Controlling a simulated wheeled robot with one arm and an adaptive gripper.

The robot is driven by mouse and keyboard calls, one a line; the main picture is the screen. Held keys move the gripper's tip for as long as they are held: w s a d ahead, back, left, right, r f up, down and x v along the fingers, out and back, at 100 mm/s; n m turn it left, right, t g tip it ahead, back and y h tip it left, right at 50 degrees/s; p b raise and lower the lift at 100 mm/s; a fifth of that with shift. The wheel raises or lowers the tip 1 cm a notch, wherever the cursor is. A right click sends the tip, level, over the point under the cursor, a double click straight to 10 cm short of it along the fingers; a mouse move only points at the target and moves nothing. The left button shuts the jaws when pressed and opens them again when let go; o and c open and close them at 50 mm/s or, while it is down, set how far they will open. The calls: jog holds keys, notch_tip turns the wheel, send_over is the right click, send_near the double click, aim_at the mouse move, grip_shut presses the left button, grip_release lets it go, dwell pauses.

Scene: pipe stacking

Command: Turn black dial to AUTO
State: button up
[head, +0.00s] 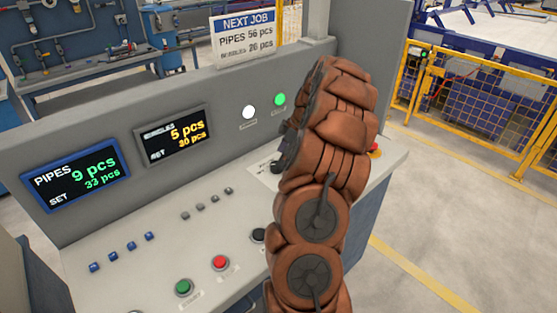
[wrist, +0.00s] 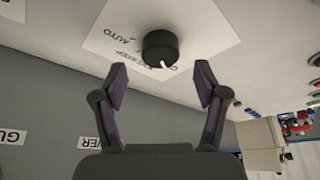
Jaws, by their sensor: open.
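The black dial (wrist: 160,47) sits on a white label plate (wrist: 205,25) on the panel in the wrist view. Its white pointer mark faces down in the picture, slightly right, away from the word AUTO on the upper left. Other lettering on the plate is partly hidden by the dial. My gripper (wrist: 160,82) is open and empty, with one finger to each side, both fingertips short of the dial and apart from it.
The grey console has a pipes display (head: 77,177), a second display (head: 174,135), a green button (head: 184,287), a red button (head: 220,262) and small blue buttons (head: 131,246). A white lamp (head: 249,112) and a green lamp (head: 280,99) are on its upright face. A yellow fence (head: 480,90) stands beyond.

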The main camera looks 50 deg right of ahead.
jog(key=shift+p+x, duration=0.45)
jog(key=shift+x, duration=1.4)
jog(key=shift+c, duration=0.2)
jog(key=c, duration=1)
jog(key=shift+d, duration=0.15)
jog(key=shift+c, duration=0.5)
